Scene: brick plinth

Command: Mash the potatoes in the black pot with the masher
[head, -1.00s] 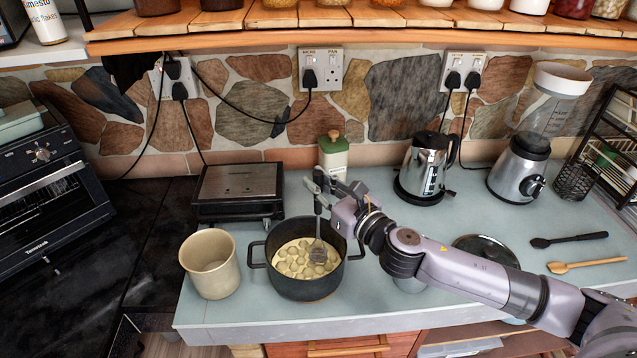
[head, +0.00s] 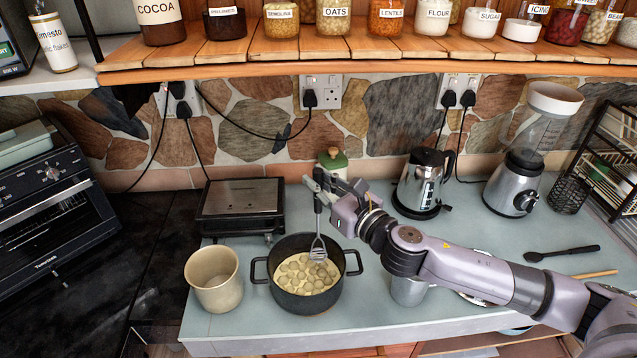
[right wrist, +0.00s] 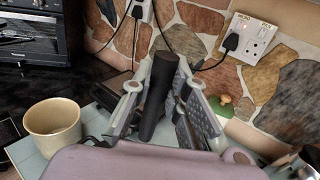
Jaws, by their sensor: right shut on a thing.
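The black pot (head: 305,298) stands on the pale blue counter, with several round potatoes (head: 292,278) in yellowish contents inside. The masher (head: 318,222) is upright, its wire head over the right part of the pot's contents, at or just above the potatoes; I cannot tell whether it touches. My right gripper (head: 318,188) is shut on the masher's dark handle above the pot. In the right wrist view the handle (right wrist: 158,95) stands between the fingers (right wrist: 160,90). My left gripper is not in view.
A cream container (head: 213,280) stands left of the pot, a dark grill (head: 242,205) behind it. A green-lidded jar (head: 332,160), kettle (head: 420,183) and blender (head: 520,175) stand along the wall. A metal cup (head: 408,291) and dark spoon (head: 562,254) lie to the right.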

